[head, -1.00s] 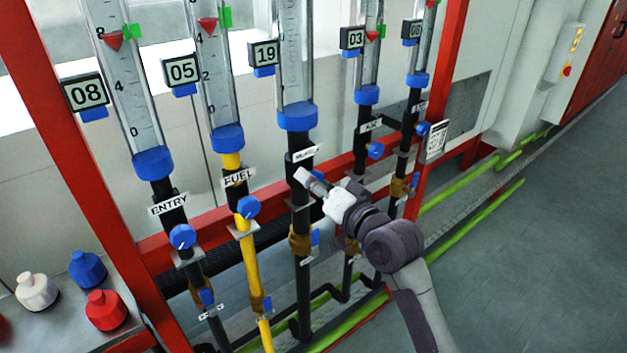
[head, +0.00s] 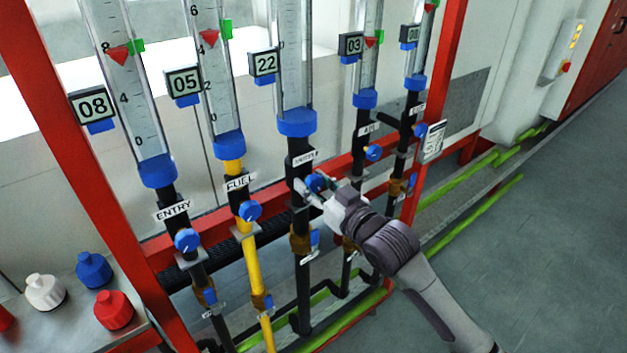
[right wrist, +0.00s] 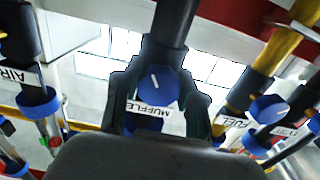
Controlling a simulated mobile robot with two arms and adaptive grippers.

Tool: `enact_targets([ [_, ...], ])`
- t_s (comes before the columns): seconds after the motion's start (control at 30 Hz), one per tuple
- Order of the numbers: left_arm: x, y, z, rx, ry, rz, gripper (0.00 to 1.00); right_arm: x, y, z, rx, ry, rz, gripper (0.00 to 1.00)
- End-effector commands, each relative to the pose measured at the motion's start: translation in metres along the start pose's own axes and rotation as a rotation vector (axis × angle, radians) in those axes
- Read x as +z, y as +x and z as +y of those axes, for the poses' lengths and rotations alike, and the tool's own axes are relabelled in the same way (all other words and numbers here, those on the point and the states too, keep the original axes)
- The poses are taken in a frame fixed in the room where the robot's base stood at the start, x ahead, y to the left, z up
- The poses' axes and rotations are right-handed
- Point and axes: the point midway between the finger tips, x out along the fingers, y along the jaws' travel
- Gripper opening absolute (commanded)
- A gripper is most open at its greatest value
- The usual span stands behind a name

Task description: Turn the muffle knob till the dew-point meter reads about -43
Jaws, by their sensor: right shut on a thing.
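The muffle knob (head: 316,182) is a blue knob on the black pipe under the label MUFFLE. It also shows in the right wrist view (right wrist: 168,84), with a slanted white line on its face. My right gripper (head: 314,190) is shut on the knob; in the right wrist view its dark fingers (right wrist: 160,100) stand on either side of it. The small display (head: 264,63) by the muffle tube reads 22. No dew-point meter is visible. My left gripper is not in view.
The ENTRY knob (head: 187,240) and FUEL knob (head: 250,211) sit on pipes to the left, the AIR knob (head: 374,153) to the right. A red frame (head: 78,150) surrounds the tubes. Bottles, one being white (head: 45,292), stand on a shelf at lower left. Floor at right is clear.

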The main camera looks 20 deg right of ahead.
Motion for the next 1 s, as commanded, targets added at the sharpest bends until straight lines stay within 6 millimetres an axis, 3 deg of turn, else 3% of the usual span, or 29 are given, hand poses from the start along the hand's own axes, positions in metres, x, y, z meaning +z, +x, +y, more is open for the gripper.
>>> enact_targets([
  [0.3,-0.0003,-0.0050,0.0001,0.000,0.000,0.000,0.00,-0.0008,0.0002,0.0006,0.001,-0.114,0.001,0.06],
  [0.8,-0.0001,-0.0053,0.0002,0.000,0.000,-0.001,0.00,-0.0009,0.0002,0.0006,0.001,-0.131,0.002,0.06],
  [0.83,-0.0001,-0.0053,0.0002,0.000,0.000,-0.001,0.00,-0.0009,0.0002,0.0006,0.001,-0.131,0.002,0.43],
  [1.0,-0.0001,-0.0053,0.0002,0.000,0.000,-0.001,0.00,-0.0008,0.0001,0.0005,0.001,-0.131,0.002,0.67],
])
